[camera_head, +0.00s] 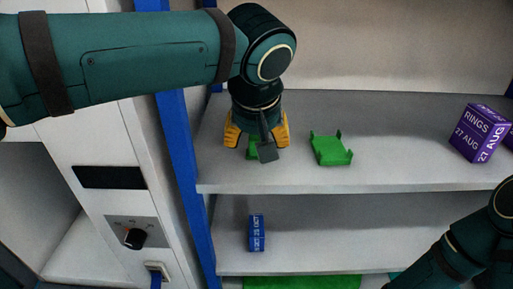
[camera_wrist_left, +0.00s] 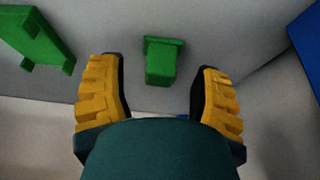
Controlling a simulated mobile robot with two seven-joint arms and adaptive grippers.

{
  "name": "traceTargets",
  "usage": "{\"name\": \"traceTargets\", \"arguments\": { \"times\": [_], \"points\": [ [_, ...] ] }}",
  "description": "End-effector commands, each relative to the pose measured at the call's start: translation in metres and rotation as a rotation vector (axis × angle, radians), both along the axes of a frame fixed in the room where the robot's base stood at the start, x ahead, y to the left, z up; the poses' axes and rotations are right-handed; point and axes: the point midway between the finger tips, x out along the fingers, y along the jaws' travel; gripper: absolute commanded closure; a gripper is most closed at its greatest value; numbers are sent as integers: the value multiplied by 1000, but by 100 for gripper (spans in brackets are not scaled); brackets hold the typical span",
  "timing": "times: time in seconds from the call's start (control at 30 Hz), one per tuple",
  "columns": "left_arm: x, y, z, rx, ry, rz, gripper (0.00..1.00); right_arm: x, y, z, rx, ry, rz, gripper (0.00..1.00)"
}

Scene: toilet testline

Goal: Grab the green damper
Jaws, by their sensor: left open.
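A green damper (camera_wrist_left: 162,62) lies on the upper shelf. In the left wrist view it sits between and just beyond the two yellow fingers, apart from both. In the head view only a small part of this green damper (camera_head: 252,148) shows; my gripper hides the rest. A second green part (camera_head: 331,149) lies on the same shelf to the right, and it also shows at the upper left of the left wrist view (camera_wrist_left: 38,38). My left gripper (camera_head: 257,137) is open over the shelf, its fingers pointing down. My right gripper is not in view; only part of that arm shows.
The upper shelf (camera_head: 395,160) is clear between the second green part and the purple RINGS box (camera_head: 480,133). A blue post (camera_head: 180,150) stands left of the shelf. A small blue box (camera_head: 257,233) is on the shelf below. A white cabinet with a knob (camera_head: 134,238) stands left.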

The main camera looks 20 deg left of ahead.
Motion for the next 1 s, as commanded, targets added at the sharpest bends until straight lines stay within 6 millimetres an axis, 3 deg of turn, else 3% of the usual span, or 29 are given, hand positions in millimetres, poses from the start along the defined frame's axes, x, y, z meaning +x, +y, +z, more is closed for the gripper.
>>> {"name": "traceTargets", "arguments": {
  "times": [0.1, 0.4, 0.6, 1.0],
  "points": [
    [5, 2, -12, 1, 1, 1, 36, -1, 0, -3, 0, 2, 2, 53],
    [6, 2, -14, 0, -1, 0, 34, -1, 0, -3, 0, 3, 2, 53],
    [6, 2, -14, 0, -1, 0, 100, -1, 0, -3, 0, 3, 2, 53],
    [6, 2, -14, 1, 1, 0, 100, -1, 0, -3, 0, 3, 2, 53]
  ]
}}
